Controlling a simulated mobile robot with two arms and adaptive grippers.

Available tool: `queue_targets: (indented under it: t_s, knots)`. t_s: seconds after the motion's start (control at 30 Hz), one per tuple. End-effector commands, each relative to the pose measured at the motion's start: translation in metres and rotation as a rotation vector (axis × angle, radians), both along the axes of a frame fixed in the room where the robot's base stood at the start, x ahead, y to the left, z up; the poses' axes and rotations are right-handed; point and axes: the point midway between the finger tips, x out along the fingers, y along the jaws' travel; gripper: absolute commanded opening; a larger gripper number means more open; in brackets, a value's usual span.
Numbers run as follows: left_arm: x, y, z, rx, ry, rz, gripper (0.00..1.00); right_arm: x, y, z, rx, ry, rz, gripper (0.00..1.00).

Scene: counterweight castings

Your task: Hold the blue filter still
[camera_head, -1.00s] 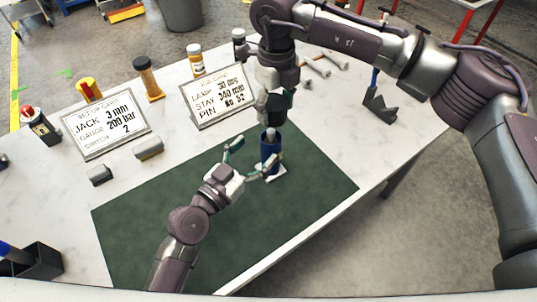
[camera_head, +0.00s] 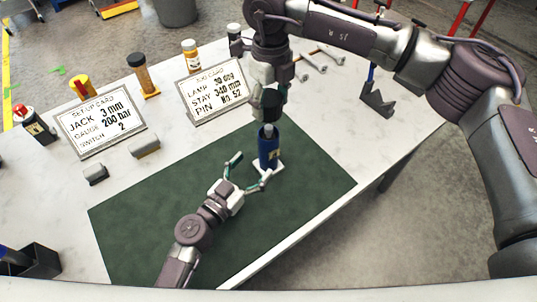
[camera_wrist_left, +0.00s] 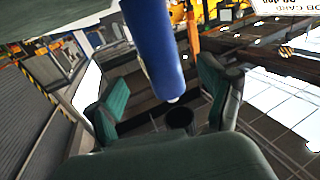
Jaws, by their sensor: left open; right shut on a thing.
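My right gripper (camera_head: 268,92) is above the filter, shut on a dark thing (camera_head: 267,104), apparently the cup. Its fingers are partly hidden.
Two cards (camera_head: 101,116) (camera_head: 211,92), two grey blocks (camera_head: 95,173) (camera_head: 145,146) and several bottles stand behind the mat. A dark bracket (camera_head: 378,101) stands at right, and a black box (camera_head: 32,262) at lower left.

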Motion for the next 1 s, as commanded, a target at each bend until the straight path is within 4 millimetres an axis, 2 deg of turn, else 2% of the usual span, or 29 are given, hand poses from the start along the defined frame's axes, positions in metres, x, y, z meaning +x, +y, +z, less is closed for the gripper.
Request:
queue_targets:
  t_s: [0.2, 0.4, 0.83, 1.0]
  knots:
    - [0.036, -0.024, 0.001, 0.001, -0.003, -0.001, 0.81, 0.000, 0.000, 0.000, 0.000, 0.000, 0.000, 0.40]
    - [0.056, -0.038, 0.001, 0.001, -0.002, -0.001, 0.81, 0.000, 0.000, 0.000, 0.000, 0.000, 0.000, 0.40]
    - [0.062, -0.042, 0.001, 0.002, -0.001, 0.000, 0.81, 0.000, 0.000, 0.000, 0.000, 0.000, 0.000, 0.40]
    - [0.062, -0.042, 0.001, 0.002, -0.001, 0.000, 0.54, 0.000, 0.000, 0.000, 0.000, 0.000, 0.000, 0.40]
